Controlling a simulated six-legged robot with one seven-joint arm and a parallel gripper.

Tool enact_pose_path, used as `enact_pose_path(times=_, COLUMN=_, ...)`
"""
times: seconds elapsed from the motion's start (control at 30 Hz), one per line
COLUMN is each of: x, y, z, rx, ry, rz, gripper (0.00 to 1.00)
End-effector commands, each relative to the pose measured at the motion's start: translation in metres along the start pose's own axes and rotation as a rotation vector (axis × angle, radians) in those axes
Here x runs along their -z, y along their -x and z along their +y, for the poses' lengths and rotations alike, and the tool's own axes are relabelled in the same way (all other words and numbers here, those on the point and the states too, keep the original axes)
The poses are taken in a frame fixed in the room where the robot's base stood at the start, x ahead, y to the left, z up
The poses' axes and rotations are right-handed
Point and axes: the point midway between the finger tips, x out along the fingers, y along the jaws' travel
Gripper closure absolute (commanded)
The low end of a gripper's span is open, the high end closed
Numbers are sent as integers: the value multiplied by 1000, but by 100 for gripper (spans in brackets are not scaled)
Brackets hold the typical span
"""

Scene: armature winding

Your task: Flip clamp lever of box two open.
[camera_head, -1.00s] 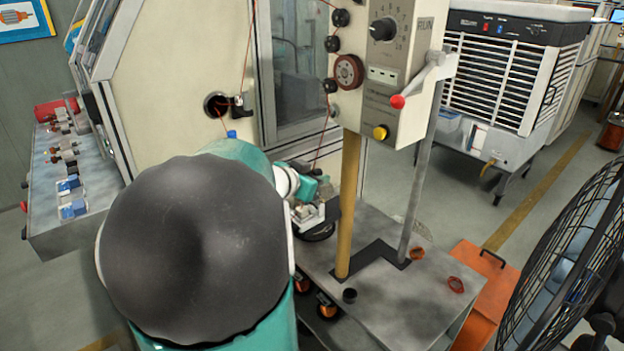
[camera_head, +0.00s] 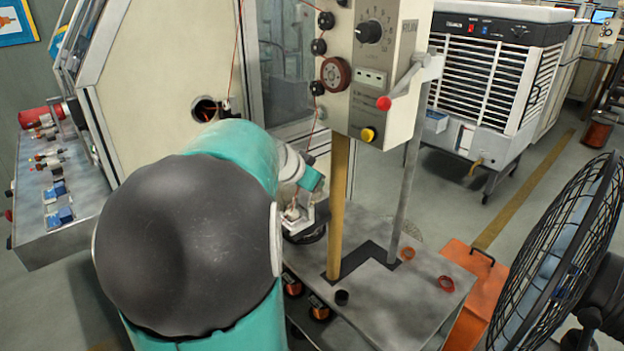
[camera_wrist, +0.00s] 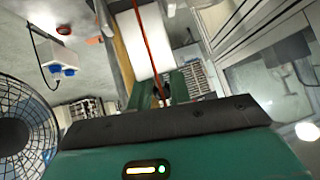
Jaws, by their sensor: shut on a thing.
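A beige control box (camera_head: 365,95) stands on a yellow post above a grey table. A lever (camera_head: 415,75) with a red ball knob is on its right side; I read no box number. My gripper (camera_wrist: 161,92) shows between its green fingers in the wrist view. It is shut where a thin red wire (camera_wrist: 147,45) runs down into it. In the head view my gripper (camera_head: 294,211) is low, left of the yellow post and away from the lever. My arm partly hides it there.
A grey table (camera_head: 405,300) bears red rings and a small black cup, with wire spools below. A black fan (camera_head: 570,240) stands at the right. A white cooler (camera_head: 490,75) stands behind. A machine cabinet (camera_head: 150,90) is on the left.

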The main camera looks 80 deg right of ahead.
Motion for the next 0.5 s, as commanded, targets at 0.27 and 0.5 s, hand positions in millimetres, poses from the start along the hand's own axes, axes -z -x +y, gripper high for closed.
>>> enact_pose_path(times=0.27, x=-1, y=0, z=0, rx=0, ry=0, rz=-2, gripper=100)
enact_pose_path(times=0.5, x=-1, y=0, z=0, rx=0, ry=0, rz=-1, gripper=60)
